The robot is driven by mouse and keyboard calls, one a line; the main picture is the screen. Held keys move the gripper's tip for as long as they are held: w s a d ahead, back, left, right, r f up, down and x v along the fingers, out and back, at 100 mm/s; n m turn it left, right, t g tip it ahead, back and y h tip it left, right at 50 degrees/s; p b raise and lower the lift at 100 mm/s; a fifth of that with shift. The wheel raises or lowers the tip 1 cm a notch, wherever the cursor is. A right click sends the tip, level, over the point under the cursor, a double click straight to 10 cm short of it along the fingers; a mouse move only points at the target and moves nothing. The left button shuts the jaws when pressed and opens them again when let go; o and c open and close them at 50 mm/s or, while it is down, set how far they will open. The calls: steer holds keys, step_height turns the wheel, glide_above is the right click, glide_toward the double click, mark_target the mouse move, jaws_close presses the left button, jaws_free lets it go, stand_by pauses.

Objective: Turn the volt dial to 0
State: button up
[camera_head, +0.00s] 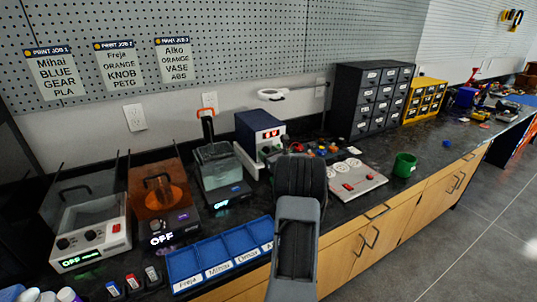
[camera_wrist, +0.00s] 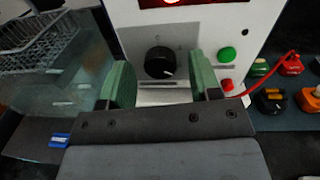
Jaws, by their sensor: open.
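The power supply (camera_head: 260,135) is a dark blue and white box with a red lit display, on the counter against the wall. Its display is too small to read surely. In the wrist view its white front panel (camera_wrist: 208,36) shows a round black dial (camera_wrist: 160,62) with a small pale mark near its lower right edge. My gripper (camera_wrist: 162,80) is open, its two green fingers apart on the left and right of the dial. Nothing is held, and I cannot tell whether either finger touches the panel. In the head view my arm hides the fingers.
A green knob (camera_wrist: 226,54) and a red terminal (camera_wrist: 226,85) with a red lead sit right of the dial. A clear tank (camera_head: 220,165) stands left of the supply. A blue divided tray (camera_head: 220,252) lies in front. A switch panel (camera_head: 350,180) lies to the right.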

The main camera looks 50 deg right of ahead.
steer(key=shift+f, duration=0.1)
steer(key=c, duration=0.9)
steer(key=shift+c, duration=0.2)
steer(key=shift+b, duration=0.45)
